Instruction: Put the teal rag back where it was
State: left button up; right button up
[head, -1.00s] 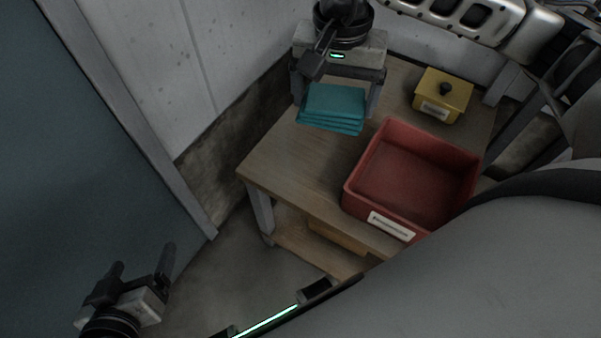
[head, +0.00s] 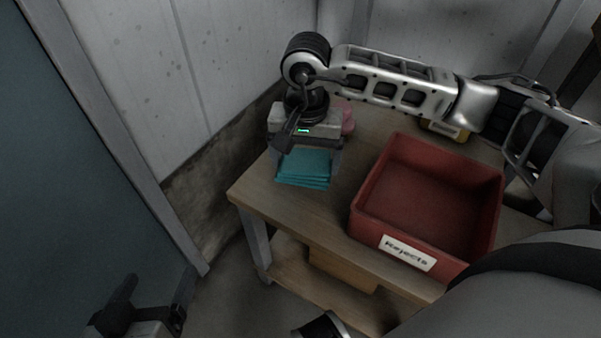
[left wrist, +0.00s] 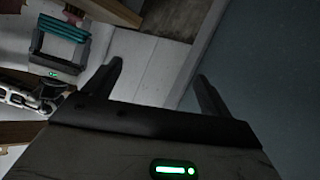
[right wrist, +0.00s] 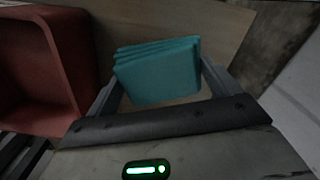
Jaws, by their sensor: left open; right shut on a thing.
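The teal rag (head: 303,168) is a folded, layered stack over the left part of the wooden table. My right gripper (head: 306,160) is shut on it, one finger on each side. The right wrist view shows the rag (right wrist: 158,72) between the fingers; I cannot tell whether it touches the table top. The rag (left wrist: 64,28) also shows at the top left of the left wrist view. My left gripper (head: 158,292) is open and empty, low at the left and away from the table. Its two fingers stand apart in the left wrist view (left wrist: 160,75).
The wooden table (head: 295,208) carries a red bin (head: 425,262) labelled "Rejects", right of the rag. A pink thing (head: 347,119) is partly hidden behind my right gripper. A yellow box (head: 445,129) is mostly hidden by my right arm. A wall (head: 235,75) borders the table.

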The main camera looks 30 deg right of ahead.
aim_at(300, 153)
jog(key=shift+w+f, duration=0.75)
jog(key=shift+f, duration=0.2)
jog(key=shift+w+f+b, duration=0.35)
jog(key=shift+f, duration=0.15)
notch_tip(300, 153, down, 3)
jog(key=shift+d+r+b, duration=0.1)
jog(key=shift+r+b, duration=0.1)
jog(key=shift+b, duration=0.3)
jog(key=shift+f, duration=0.2)
jog(key=shift+r, duration=0.1)
pick_arm(q)
jog(key=shift+d+r+t+h, duration=0.3)
jog(key=shift+r+t, duration=0.1)
jog(key=shift+r, duration=0.3)
jog(key=shift+s+f, duration=0.1)
